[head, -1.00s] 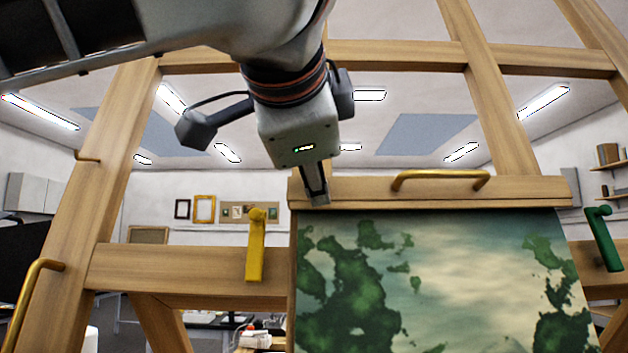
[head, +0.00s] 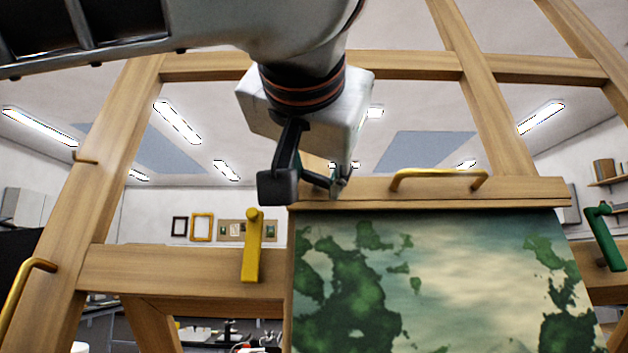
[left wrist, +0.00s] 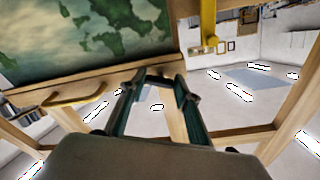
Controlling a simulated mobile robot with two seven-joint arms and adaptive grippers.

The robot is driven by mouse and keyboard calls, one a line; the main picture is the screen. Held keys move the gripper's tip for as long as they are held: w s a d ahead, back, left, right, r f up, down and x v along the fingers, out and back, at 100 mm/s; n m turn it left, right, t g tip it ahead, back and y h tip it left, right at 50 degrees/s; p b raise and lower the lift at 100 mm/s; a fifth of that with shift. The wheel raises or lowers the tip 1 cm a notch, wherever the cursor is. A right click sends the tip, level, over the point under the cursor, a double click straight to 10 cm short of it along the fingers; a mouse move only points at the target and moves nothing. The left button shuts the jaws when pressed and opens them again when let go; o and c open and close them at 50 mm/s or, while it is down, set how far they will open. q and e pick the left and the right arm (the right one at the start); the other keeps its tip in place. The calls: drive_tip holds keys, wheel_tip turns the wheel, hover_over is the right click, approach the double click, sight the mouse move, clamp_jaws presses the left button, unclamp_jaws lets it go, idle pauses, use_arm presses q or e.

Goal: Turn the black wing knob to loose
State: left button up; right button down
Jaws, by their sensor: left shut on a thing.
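My left gripper (head: 338,187) reaches down to the left end of the easel's upper wooden clamp bar (head: 525,190), just above the canvas corner. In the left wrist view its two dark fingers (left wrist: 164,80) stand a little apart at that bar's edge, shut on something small. I take this to be the black wing knob, but the fingers hide it and I cannot make out its wings or angle. My right gripper is not in view.
A yellow lever (head: 252,245) hangs on the lower crossbar left of the canvas (head: 460,280). A brass handle (head: 440,174) sits on the clamp bar. A green lever (head: 604,238) is at the right, and another brass handle (head: 22,290) at the far left.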

use_arm(q)
drive_tip(key=n, duration=0.5)
drive_tip(key=shift+d+y+b, duration=0.15)
drive_tip(key=shift+y+b, duration=0.15)
drive_tip(key=shift+y, duration=0.1)
drive_tip(key=o, duration=1.1)
drive_tip(key=shift+o, duration=0.2)
drive_tip(key=shift+s, duration=0.1)
drive_tip(key=s+r, duration=0.2)
drive_tip(key=s, duration=1)
drive_tip(key=shift+w, duration=0.1)
